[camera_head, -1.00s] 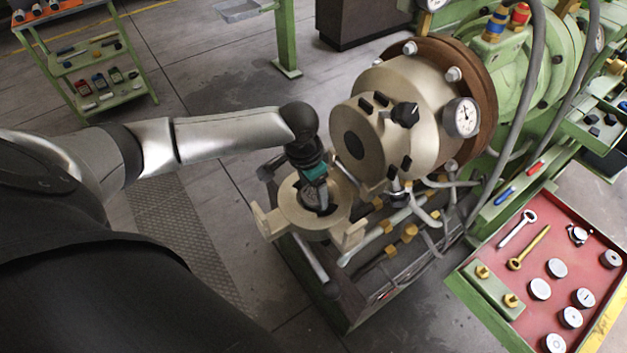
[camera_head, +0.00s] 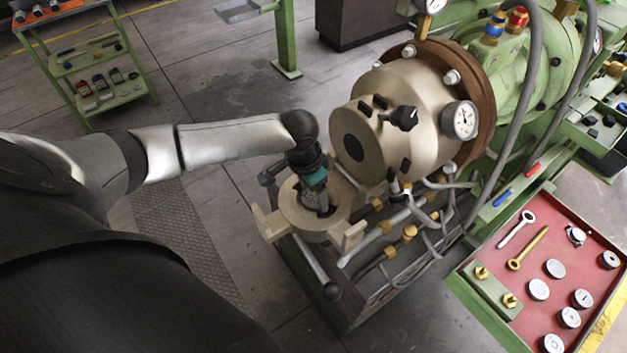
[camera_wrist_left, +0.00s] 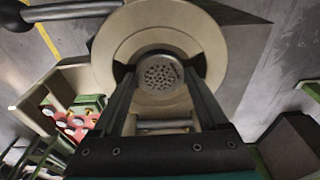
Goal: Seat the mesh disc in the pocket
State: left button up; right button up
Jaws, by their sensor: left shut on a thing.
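The mesh disc (camera_wrist_left: 160,74) is a small round grey plate full of holes. In the left wrist view it sits between the fingertips of my left gripper (camera_wrist_left: 160,76), which is shut on it. Behind and around it is a pale beige ring-shaped holder (camera_wrist_left: 118,58) with a round middle opening, the pocket. In the head view my left gripper (camera_head: 318,203) points down into the middle of this holder (camera_head: 290,215), and its fingers hide the disc. I cannot tell whether the disc touches the pocket's floor. My right gripper is not in view.
The beige extruder head (camera_head: 365,145) with a dial gauge (camera_head: 460,119) stands close to the right of my left gripper. Hoses and brass fittings lie below it. A red-lined tray (camera_head: 530,285) with tools and several discs is at the right. Open floor lies left.

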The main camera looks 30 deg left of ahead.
pick_arm(q)
jog(key=shift+r, duration=0.1)
dwell(0.3)
jog(key=o, duration=1.4)
jog(key=shift+o, duration=0.2)
notch_tip(320, 180, up, 8)
jog(key=p, duration=0.9)
jog(key=shift+p, duration=0.35)
